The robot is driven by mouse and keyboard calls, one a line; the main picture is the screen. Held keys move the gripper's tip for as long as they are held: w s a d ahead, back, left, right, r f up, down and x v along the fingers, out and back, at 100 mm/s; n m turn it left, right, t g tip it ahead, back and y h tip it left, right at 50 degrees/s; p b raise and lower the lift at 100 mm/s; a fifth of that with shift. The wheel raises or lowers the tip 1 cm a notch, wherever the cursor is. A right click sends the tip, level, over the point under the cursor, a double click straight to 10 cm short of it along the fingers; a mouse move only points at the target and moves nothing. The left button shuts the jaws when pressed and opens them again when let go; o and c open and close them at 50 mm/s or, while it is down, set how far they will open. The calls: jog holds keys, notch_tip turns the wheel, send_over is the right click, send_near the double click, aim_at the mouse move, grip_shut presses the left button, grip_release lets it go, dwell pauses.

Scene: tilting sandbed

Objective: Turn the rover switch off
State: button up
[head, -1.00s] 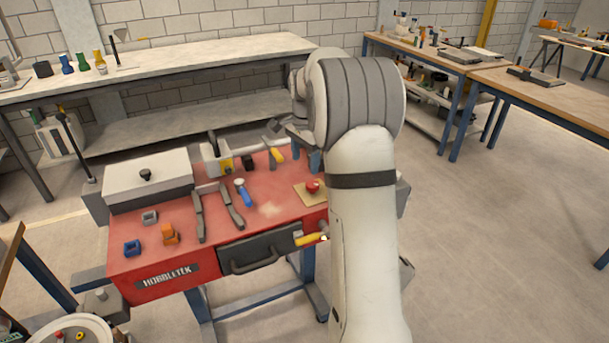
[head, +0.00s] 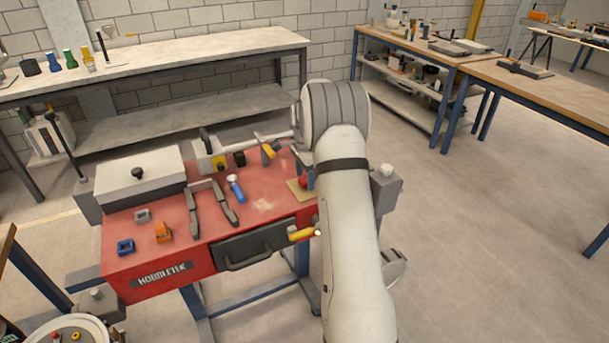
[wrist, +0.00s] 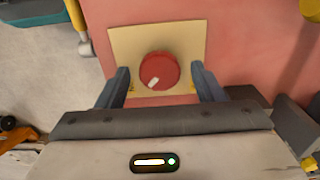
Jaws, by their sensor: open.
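The rover switch is a round red knob (wrist: 159,70) with a white mark near its lower-left edge. It sits on a pale yellow plate (wrist: 190,42) on the red bench top. In the head view the knob (head: 303,182) is partly hidden at the arm's left edge, with its plate (head: 294,190) beside it. My gripper (wrist: 160,68) is open, with one blue-grey finger on each side of the knob in the wrist view. Gaps show between fingers and knob there. I cannot tell whether the fingertips are down at the knob's height.
The red bench (head: 262,185) carries a grey lidded box (head: 140,178), dark bars, a blue-handled tool (head: 236,190) and small blue and orange blocks. A yellow handle (head: 301,233) sticks out at the front edge.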

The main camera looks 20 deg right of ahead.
jog(key=shift+c, duration=0.2)
jog(key=c, duration=0.9)
jog(key=shift+n, duration=0.4)
jog(key=n, duration=0.8)
jog(key=shift+n+b, duration=0.3)
jog(key=shift+b, duration=0.1)
jog(key=n, duration=0.4)
jog(key=shift+n, duration=2.2)
